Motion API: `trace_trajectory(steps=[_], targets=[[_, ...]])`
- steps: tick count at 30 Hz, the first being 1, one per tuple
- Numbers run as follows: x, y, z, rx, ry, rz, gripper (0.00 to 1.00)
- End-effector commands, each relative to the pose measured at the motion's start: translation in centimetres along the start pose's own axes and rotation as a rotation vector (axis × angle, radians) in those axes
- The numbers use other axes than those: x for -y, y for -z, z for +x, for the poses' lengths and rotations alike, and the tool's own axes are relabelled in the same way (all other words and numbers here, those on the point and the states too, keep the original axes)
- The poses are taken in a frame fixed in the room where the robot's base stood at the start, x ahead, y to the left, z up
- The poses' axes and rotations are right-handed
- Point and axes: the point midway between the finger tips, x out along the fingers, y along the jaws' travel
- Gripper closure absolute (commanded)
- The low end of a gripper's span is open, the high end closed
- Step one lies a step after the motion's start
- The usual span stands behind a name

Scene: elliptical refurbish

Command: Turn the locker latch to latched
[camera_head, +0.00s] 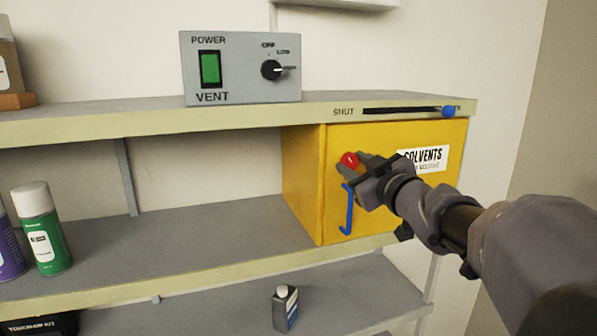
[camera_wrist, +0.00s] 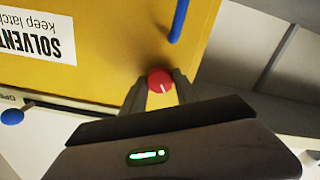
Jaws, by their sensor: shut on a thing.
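The yellow solvents locker (camera_head: 400,212) stands on the shelf at the right, its door closed. The red round latch knob (camera_head: 348,160) is on the upper left of the door, with a small white mark on it. My gripper (camera_head: 361,163) reaches in from the right and is shut on the knob. In the wrist view, the two fingertips (camera_wrist: 161,92) sit on either side of the red knob (camera_wrist: 160,80), whose white mark points down toward the gripper. A blue door handle (camera_head: 347,209) is just below the knob; it also shows in the wrist view (camera_wrist: 178,20).
A slider with a blue knob (camera_head: 448,112) runs along the shelf edge above the locker, labelled SHUT at its left end. A grey vent box (camera_head: 240,68) stands on the top shelf. A green spray can (camera_head: 42,229) and a small grey bottle (camera_head: 285,307) stand on lower shelves.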

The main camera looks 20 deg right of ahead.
Motion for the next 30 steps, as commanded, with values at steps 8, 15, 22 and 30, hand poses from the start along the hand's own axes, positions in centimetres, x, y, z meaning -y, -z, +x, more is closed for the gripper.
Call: trace_trajectory(steps=[8,15,22,30], targets=[[0.07,-0.16,0.00,-0.002,-0.001,-0.260,1.00],[0.09,-0.17,0.00,-0.001,0.000,-0.486,1.00],[0.05,-0.14,0.00,-0.001,-0.001,-0.680,1.00],[0.05,-0.07,0.00,-0.001,0.000,-0.847,1.00]])
